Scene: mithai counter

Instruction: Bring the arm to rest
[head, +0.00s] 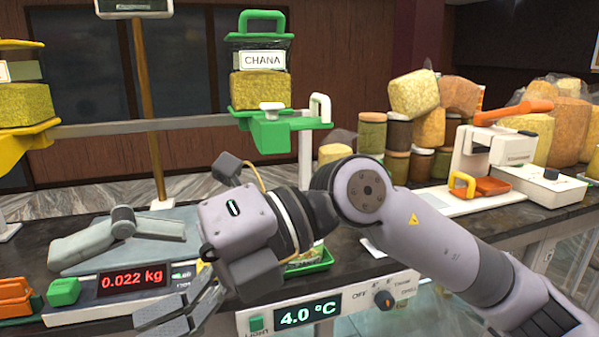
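My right arm reaches in from the lower right across the counter (110,193). Its gripper (185,318) hangs at the lower left, in front of the weighing scale, pointing down and left. Its fingers run to the bottom edge, so I cannot tell whether it is open or shut. I see nothing clearly held in it. My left gripper is not in view.
The scale (85,312) reads 0.022 kg, with a grey scoop-like object (125,228) on top. A green tray (318,263) is partly hidden behind my wrist.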

